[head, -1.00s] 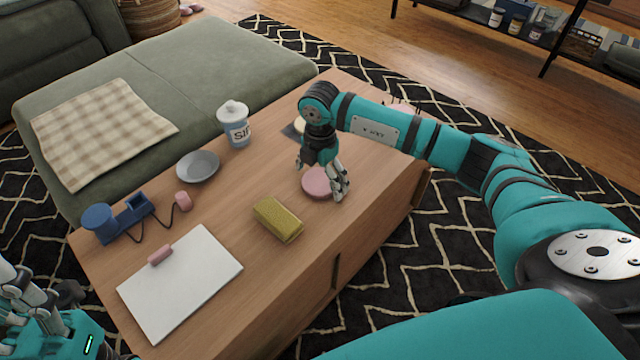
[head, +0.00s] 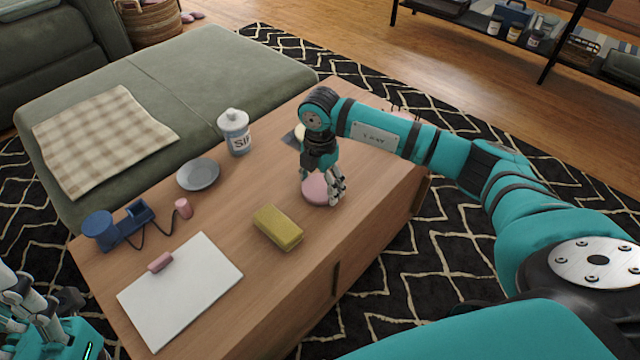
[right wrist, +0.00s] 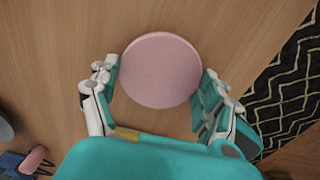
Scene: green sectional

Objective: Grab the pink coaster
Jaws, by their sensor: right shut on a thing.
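The pink coaster (head: 314,190) is a flat round disc on the wooden table (head: 218,217), near its right edge. My right gripper (head: 325,193) is over it, pointing down, and hides part of it. In the right wrist view the coaster (right wrist: 161,70) lies between the two fingers of the right gripper (right wrist: 160,88), which are shut on its left and right sides. I cannot see it lifted off the table. My left gripper (head: 32,305) is at the lower left, partly cut off by the frame, and its jaws are unclear.
A yellow sponge-like block (head: 278,227) lies close in front of the coaster. A white board (head: 180,290), a blue device (head: 120,226), a grey dish (head: 198,174) and a lidded jar (head: 234,132) are also on the table. A green ottoman (head: 200,75) adjoins it.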

